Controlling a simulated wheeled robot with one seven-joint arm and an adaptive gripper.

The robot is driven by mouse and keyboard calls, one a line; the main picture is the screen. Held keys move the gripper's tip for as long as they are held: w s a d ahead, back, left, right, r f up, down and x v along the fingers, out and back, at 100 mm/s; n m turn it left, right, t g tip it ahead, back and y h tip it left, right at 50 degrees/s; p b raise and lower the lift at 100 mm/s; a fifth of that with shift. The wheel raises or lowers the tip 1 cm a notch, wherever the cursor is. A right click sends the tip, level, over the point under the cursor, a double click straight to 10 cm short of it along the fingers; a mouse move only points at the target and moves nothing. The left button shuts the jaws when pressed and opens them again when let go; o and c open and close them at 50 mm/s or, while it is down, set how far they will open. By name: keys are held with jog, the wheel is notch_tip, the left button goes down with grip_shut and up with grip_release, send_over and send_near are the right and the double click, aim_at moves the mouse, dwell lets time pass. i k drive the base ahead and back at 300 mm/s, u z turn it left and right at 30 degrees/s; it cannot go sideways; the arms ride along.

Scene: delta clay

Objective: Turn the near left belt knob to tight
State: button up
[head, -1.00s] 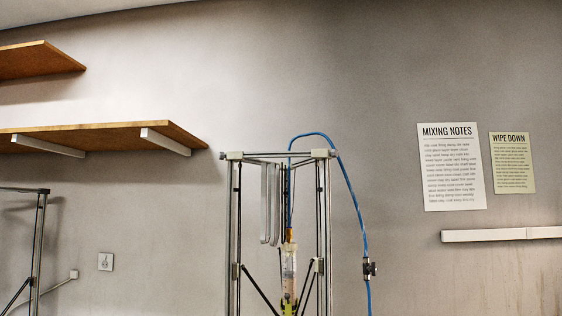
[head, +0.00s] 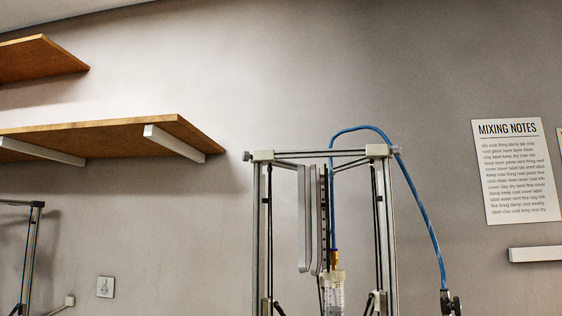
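A tall delta printer frame (head: 262,215) of pale metal posts stands right of centre in the head view. Its lower part is cut off by the bottom edge. A small grey knob (head: 247,156) sticks out to the left of its top left corner block (head: 262,156). Another small knob (head: 396,149) shows at the top right corner block. I cannot tell which way the left knob is turned, or how tight its belt is. A clear syringe (head: 333,292) hangs inside the frame under a blue hose. My gripper is not in view.
A wooden shelf (head: 120,138) on white brackets juts from the wall, left of the frame top. A second shelf (head: 35,60) is higher up. The blue hose (head: 415,195) loops over the frame's right side to a black valve (head: 450,303). Another frame (head: 31,250) stands at far left.

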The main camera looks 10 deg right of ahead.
aim_at(247, 156)
jog(key=z, duration=1.85)
jog(key=k, duration=0.85)
jog(key=u, duration=1.9)
